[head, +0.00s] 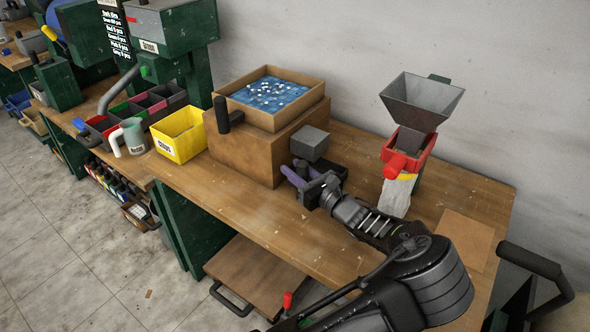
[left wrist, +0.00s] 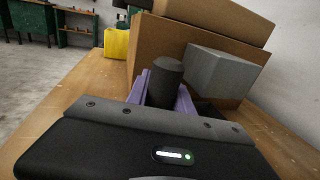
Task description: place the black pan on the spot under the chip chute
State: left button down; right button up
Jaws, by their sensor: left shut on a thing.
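The black pan (head: 334,170) is on or just above the bench, below and beside the grey box-shaped chute (head: 310,143) on the side of the brown wooden stand. My left gripper (head: 303,178), with purple fingers, is shut on the pan's upright black handle. In the left wrist view the black handle (left wrist: 165,82) stands between the fingers, with the grey chute (left wrist: 220,75) just behind to the right. Only a dark sliver of the pan shows there below the chute. The spot itself is hidden, and I cannot tell whether the pan touches the bench. My right gripper is not in view.
The brown stand (head: 247,153) carries a tray of blue and white chips (head: 268,93). A yellow bin (head: 179,135) stands left of it. A grey hopper (head: 422,100) on a red holder (head: 417,152) stands to the right. The front of the bench (head: 240,205) is clear.

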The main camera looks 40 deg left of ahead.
pick_arm(q)
jog(key=c, duration=1.1)
grip_release()
jog(key=shift+r, duration=0.1)
jog(key=v, duration=1.1)
jog(key=shift+s+d, duration=0.1)
jog(key=shift+d, duration=0.4)
